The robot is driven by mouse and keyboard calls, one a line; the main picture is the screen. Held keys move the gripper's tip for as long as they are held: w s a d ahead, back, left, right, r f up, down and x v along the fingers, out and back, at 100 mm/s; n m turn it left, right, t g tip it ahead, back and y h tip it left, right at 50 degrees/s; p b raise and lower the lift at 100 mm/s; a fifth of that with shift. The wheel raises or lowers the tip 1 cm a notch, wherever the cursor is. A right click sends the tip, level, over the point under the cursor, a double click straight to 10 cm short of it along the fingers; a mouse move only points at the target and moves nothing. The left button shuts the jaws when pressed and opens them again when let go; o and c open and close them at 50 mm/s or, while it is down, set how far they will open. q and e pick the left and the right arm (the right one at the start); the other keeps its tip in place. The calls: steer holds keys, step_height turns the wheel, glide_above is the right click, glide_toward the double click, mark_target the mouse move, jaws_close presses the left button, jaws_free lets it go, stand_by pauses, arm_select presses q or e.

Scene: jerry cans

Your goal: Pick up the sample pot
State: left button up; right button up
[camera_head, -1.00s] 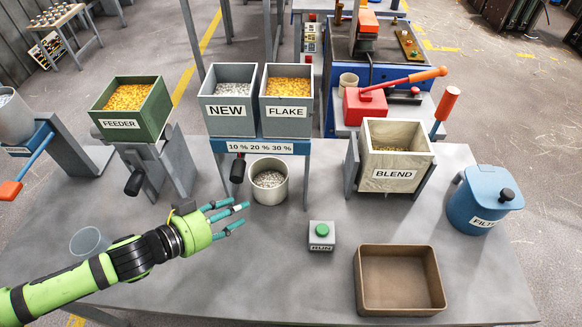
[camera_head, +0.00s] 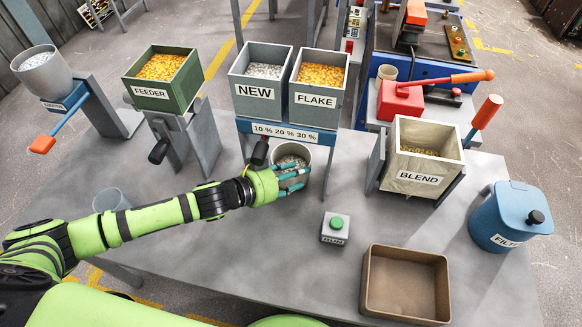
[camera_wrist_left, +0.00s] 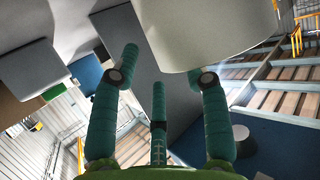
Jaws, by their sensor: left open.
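A light grey round pot (camera_head: 291,151), which I take as the sample pot, stands upright on the table below the NEW and FLAKE hoppers. In the earlier view from my head it holds grey pellets. My left gripper (camera_head: 293,180) is open, with its teal fingers at the pot's near side, covering part of its wall. In the left wrist view the pot's pale wall (camera_wrist_left: 205,30) fills the upper middle, just beyond the spread fingers (camera_wrist_left: 165,75). I cannot tell whether the fingers touch it. My right gripper is not in view.
The dispenser stand (camera_head: 290,131) rises directly over the pot, with a black knob (camera_head: 260,151) beside it. A button box marked RUN (camera_head: 335,228) and a brown tray (camera_head: 405,285) lie to the right. A grey cup (camera_head: 110,199) stands at left behind my arm.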

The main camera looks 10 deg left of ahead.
arm_select(q)
steer(key=x, duration=0.3)
jaws_close()
steer(key=shift+r, duration=0.1)
